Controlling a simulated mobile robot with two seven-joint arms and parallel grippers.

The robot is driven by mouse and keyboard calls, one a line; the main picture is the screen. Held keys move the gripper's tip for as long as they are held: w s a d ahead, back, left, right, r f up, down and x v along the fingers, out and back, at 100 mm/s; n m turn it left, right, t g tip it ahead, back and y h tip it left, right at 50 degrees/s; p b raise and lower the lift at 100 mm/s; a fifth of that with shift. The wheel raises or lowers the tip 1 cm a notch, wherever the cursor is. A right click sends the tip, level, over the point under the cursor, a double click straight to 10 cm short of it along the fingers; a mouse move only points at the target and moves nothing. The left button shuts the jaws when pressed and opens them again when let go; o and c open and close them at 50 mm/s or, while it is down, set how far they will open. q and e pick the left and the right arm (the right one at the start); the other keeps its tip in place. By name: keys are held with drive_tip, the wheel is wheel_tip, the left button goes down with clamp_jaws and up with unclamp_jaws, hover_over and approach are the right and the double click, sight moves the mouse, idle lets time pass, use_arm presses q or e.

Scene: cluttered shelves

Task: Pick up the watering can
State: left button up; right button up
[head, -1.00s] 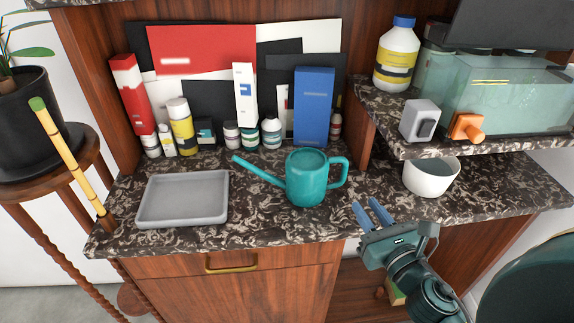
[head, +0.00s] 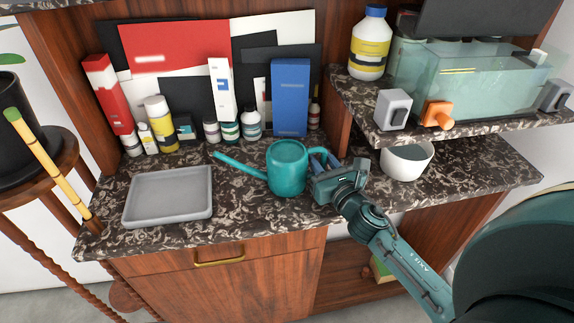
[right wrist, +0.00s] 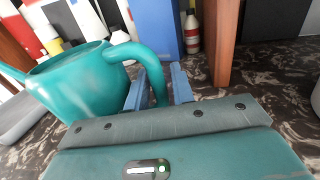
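The teal watering can (head: 287,168) stands upright on the dark marbled counter, its spout to the left and its handle to the right. It also shows at the left of the right wrist view (right wrist: 85,85). My right gripper (head: 322,160) is at the handle, with its blue fingers pointing toward the back. In the right wrist view the gripper (right wrist: 157,80) has its fingers apart, one on each side of the handle's lower part. A gap shows beside the right finger. The gripper partly hides the handle in the head view. My left gripper is not in view.
A grey tray (head: 168,198) lies left of the can. Small bottles and a blue box (head: 290,97) stand behind it. A white bowl (head: 407,160) sits to the right, under a raised shelf (head: 480,118) bearing a glass tank (head: 480,80).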

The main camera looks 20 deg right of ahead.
drive_tip(key=shift+w, duration=0.45)
clamp_jaws()
drive_tip(key=shift+r, duration=0.15)
